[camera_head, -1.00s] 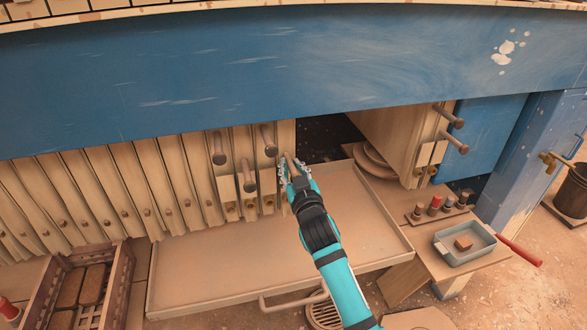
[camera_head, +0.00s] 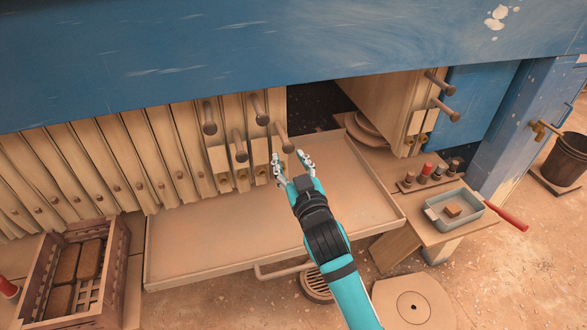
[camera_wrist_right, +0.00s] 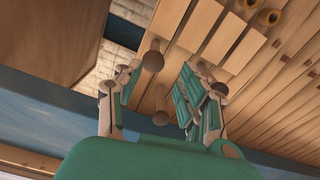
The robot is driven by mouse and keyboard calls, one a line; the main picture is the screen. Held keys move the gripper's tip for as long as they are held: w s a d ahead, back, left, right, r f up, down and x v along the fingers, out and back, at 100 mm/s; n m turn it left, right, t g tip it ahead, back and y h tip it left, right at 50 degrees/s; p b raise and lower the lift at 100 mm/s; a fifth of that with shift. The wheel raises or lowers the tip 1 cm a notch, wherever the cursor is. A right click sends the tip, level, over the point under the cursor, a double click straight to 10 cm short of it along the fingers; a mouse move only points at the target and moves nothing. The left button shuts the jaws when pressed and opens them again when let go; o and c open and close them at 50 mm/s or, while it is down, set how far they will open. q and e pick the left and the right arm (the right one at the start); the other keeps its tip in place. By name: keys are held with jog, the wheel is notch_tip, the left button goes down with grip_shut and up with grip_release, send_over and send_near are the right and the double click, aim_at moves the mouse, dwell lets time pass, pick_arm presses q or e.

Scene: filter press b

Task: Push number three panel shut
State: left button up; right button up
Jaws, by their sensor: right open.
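Upright tan press panels (camera_head: 150,165) stand in a packed row at the left under the blue beam; I cannot read which is number three. The end panel of this row (camera_head: 272,125) has a brown knob (camera_head: 284,138) and borders a dark gap. My right gripper (camera_head: 291,157) is open and empty just in front of and below this knob, apart from it in the head view. In the right wrist view its fingers (camera_wrist_right: 160,88) are spread, with a brown knob (camera_wrist_right: 153,57) showing between and beyond them. My left gripper is not in view.
Other knobs (camera_head: 240,150) stick out close to the left. Across the gap stands a tan block with knobs (camera_head: 405,120). A shallow tray (camera_head: 270,235) lies below. A crate of bricks (camera_head: 112,275) is at left, a side table with a grey tub (camera_head: 470,223) at right.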

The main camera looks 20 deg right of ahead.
jog(key=s, duration=0.2)
jog(key=shift+s, duration=0.35)
